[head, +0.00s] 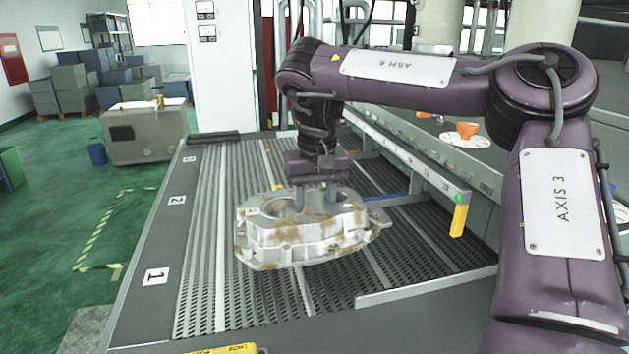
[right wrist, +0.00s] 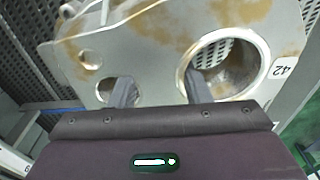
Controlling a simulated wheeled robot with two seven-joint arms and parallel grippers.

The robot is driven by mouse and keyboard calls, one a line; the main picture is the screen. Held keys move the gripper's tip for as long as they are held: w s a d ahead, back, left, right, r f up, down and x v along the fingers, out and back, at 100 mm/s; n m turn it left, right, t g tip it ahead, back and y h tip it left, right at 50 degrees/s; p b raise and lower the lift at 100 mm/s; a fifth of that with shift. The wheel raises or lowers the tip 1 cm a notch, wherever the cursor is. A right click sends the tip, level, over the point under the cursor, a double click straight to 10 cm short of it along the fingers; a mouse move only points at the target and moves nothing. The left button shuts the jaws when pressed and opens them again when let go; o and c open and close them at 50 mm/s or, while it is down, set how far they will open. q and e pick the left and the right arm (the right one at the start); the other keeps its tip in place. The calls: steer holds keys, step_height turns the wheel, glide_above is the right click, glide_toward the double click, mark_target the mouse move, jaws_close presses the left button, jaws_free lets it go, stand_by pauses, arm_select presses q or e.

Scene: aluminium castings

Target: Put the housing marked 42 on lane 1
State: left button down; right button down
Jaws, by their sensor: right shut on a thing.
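The housing (head: 305,240) is a pale aluminium casting with brown stains. My right gripper (head: 316,195) is shut on its top, both fingers pointing down. The housing appears held above the perforated table (head: 215,300), near its middle; the exact height is unclear. In the right wrist view the housing (right wrist: 150,55) fills the upper part, with a large round opening and a white label 42 (right wrist: 283,70) at right. The lane 1 mark (head: 155,277) is on the table's near left edge, left of and nearer than the housing. My left gripper is not in view.
Lane marks 2 (head: 177,200) and 3 (head: 191,159) lie farther along the left edge. A rail with a yellow end (head: 459,220) stands right of the housing. An orange part (head: 467,130) sits on the bench behind. The table surface left of the housing looks clear.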

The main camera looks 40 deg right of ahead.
mark_target(316, 206)
steer(key=shift+w+f+p, duration=0.1)
steer(key=shift+f+p, duration=0.3)
steer(key=shift+f, duration=2.4)
steer(key=shift+a, duration=0.1)
steer(key=c, duration=0.8)
jaws_free()
steer(key=shift+f, duration=0.1)
steer(key=shift+o, duration=0.2)
steer(key=r, duration=0.4)
steer(key=s+r, duration=0.1)
steer(key=r, duration=0.7)
steer(key=shift+s+a, duration=0.2)
steer(key=shift+a, duration=0.1)
